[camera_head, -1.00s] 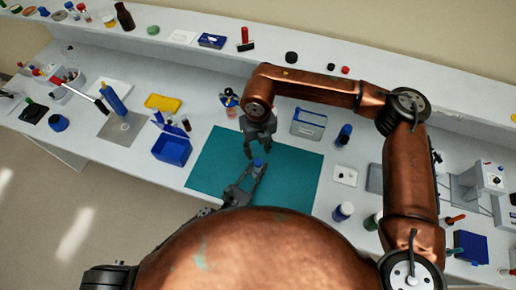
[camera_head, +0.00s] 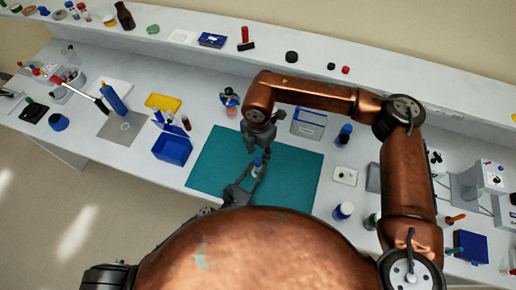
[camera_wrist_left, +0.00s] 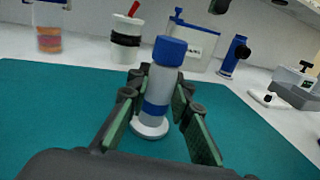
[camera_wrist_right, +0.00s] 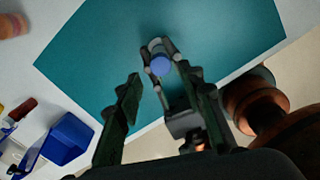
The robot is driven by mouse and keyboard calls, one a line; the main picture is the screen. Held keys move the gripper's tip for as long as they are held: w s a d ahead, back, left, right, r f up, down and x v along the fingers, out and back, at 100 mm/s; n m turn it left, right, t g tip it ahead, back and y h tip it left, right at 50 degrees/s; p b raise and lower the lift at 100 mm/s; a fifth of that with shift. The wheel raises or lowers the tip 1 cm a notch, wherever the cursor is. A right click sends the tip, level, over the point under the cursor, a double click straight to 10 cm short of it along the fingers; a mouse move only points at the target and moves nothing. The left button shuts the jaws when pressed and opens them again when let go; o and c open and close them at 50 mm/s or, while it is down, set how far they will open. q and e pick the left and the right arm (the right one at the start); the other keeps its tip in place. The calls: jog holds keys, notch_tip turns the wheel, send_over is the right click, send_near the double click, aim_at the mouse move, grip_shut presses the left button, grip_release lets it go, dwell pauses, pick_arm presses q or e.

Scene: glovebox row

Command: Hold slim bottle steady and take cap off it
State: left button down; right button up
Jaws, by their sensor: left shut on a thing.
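The slim bottle (camera_wrist_left: 158,92) stands upright on the teal mat (camera_head: 210,170), with a clear body, a blue band and a white base. Its blue cap (camera_wrist_left: 170,51) is on top; from above the cap shows in the right wrist view (camera_wrist_right: 160,66). My left gripper (camera_wrist_left: 158,100) is shut on the bottle's body, one finger on each side, below the cap. My right gripper (camera_wrist_right: 165,85) is open and empty above the bottle, its fingers apart, with the cap beyond and between the fingertips. In the head view the bottle (camera_head: 257,165) is small between both grippers.
A blue bin (camera_head: 171,148) stands left of the mat. Behind the mat are an orange-filled jar (camera_wrist_left: 48,38), a white cup with a black band (camera_wrist_left: 126,40) and a grey holder (camera_head: 308,122). A blue-capped bottle (camera_head: 343,211) stands right of the mat. The mat around the bottle is clear.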

aim_at(258, 161)
pick_arm(q)
jog(key=shift+f, duration=0.1)
pick_arm(e)
jog(key=shift+f, duration=2.6)
jog(key=shift+c, duration=0.4)
grip_shut()
